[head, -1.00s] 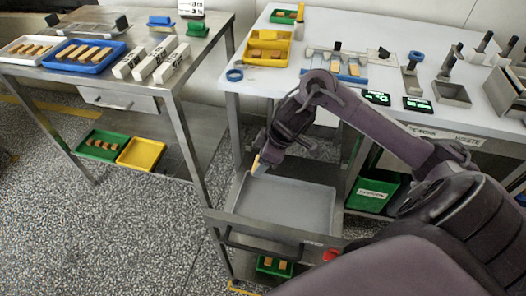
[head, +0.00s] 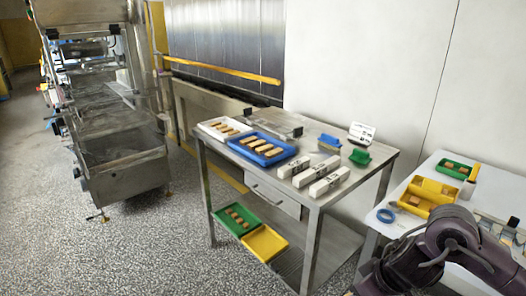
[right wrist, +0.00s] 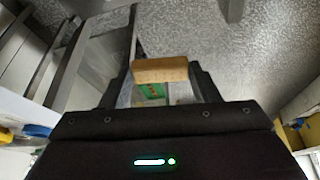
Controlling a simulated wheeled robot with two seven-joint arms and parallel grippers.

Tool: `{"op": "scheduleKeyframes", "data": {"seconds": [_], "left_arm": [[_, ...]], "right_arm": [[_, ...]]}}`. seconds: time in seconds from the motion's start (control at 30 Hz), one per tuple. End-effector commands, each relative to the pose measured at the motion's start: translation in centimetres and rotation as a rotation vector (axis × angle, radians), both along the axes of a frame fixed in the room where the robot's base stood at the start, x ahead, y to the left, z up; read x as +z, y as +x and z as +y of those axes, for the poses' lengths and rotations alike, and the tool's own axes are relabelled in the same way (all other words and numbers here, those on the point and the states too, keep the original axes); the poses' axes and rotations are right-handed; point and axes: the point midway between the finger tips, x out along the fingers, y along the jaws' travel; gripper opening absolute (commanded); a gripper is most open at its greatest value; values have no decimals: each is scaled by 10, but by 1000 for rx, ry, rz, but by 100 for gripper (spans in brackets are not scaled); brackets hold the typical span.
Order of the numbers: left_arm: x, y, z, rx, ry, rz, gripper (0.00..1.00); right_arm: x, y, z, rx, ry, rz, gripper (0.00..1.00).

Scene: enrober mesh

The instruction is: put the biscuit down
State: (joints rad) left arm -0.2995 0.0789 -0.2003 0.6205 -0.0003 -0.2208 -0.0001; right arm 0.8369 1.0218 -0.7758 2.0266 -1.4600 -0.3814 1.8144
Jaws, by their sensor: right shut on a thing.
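In the right wrist view a tan, block-shaped biscuit (right wrist: 160,69) lies across the tips of my right gripper (right wrist: 163,76). The gripper is shut on it and holds it up above the floor. In the head view only part of my right arm shows at the lower right corner. The gripper and the held biscuit cannot be made out there. My left gripper is in neither view.
A steel table holds a white tray (head: 209,133) and a blue tray (head: 290,149) of biscuits, plus white bars. Green (head: 218,220) and yellow (head: 267,256) trays sit on its lower shelf. A steel machine (head: 100,185) stands left. A yellow bin (head: 405,202) is on the right bench.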

Motion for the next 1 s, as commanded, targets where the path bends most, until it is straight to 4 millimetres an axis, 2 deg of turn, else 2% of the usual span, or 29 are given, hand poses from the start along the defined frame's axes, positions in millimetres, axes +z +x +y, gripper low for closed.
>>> {"op": "scheduleKeyframes", "data": {"seconds": [0.03,0.2,0.33,0.5,0.7,1.0], "left_arm": [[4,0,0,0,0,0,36],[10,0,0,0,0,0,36],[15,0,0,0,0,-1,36],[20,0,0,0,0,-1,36],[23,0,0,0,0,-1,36],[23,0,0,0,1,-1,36]], "right_arm": [[11,2,8,-19,-2,-9,43],[30,3,28,-127,-2,-10,43],[45,2,36,-234,-3,-10,43],[60,1,34,-381,-2,-8,43],[69,0,26,-498,0,-3,43],[69,0,24,-526,1,1,43]]}}
